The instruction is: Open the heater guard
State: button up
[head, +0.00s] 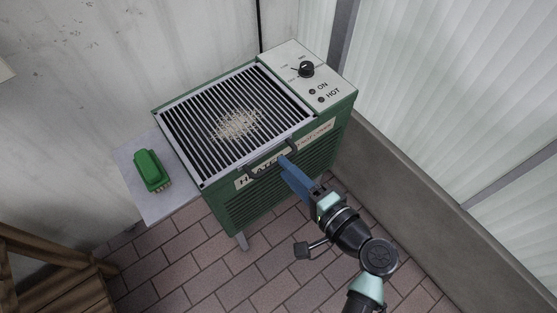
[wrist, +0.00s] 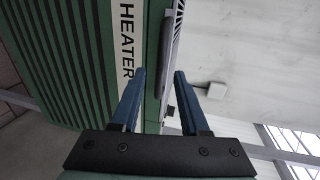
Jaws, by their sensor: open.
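The heater guard (head: 272,92) is a grille of dark bars in a pale frame, lying flat and shut on top of the green heater (head: 270,197). A dark handle (head: 267,163) runs along its front edge. The handle also shows in the wrist view (wrist: 166,55), just beyond the fingertips. My gripper (head: 284,161) is at the right part of the handle, with blue fingers. In the wrist view my gripper (wrist: 160,76) is open, its fingers on either side of the handle's line. I cannot tell whether they touch it.
A green brush (head: 149,170) rests on a side shelf (head: 165,205) at the left. Walls stand close behind and right; a wooden piece (head: 50,265) is lower left.

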jog(key=shift+x, duration=2)
grip_shut()
